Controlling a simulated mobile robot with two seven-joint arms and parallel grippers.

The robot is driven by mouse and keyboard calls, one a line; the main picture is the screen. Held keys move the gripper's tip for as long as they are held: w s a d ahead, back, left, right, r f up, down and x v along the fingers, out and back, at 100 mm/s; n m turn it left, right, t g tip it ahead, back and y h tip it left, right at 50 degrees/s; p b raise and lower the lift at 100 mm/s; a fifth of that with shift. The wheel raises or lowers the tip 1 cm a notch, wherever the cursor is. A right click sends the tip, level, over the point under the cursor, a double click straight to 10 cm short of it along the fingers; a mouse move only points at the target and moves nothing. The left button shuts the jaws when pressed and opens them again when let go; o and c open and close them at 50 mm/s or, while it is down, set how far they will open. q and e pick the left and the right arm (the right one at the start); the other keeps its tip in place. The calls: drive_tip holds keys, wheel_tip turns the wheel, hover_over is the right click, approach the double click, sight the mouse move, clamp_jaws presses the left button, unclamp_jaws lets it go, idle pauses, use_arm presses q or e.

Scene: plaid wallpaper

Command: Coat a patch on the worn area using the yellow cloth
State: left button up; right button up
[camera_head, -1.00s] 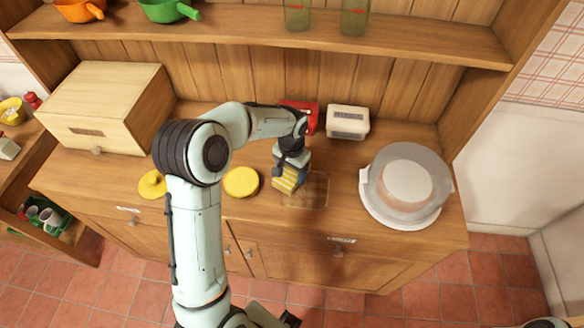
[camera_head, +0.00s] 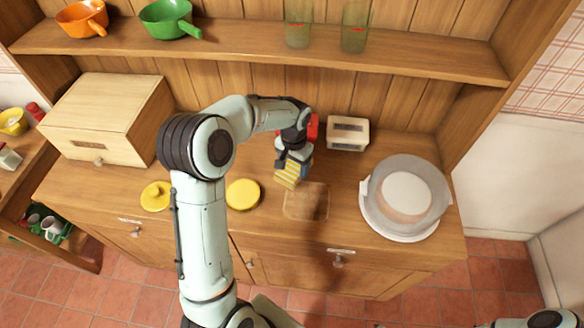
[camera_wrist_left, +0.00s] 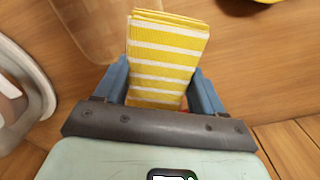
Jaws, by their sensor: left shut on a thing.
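My left gripper (camera_head: 293,160) is shut on the yellow cloth (camera_head: 286,177), a folded cloth with white stripes. In the left wrist view the cloth (camera_wrist_left: 165,60) sits between the two blue fingers (camera_wrist_left: 162,88). The worn area (camera_head: 306,203) is a paler rounded square on the wooden counter, just right of and in front of the cloth. It also shows in the left wrist view (camera_wrist_left: 98,25) at the upper left, beside the cloth. I cannot tell whether the cloth touches the counter. My right gripper is not in view; only a bit of arm shows at the lower right.
A round yellow tin (camera_head: 243,194) and a yellow lidded item (camera_head: 156,196) stand left of the cloth. A covered cake stand (camera_head: 404,196) is at the right. A cream box (camera_head: 347,133) and a red item (camera_head: 313,128) stand behind. A wooden bread box (camera_head: 108,118) is at left.

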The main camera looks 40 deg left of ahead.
use_arm(q)
drive_tip(key=shift+w+r, duration=0.2)
drive_tip(key=shift+r, duration=0.5)
drive_tip(key=shift+s+r+p, duration=0.1)
drive_tip(key=shift+r+p, duration=0.35)
drive_tip(key=shift+r, duration=0.5)
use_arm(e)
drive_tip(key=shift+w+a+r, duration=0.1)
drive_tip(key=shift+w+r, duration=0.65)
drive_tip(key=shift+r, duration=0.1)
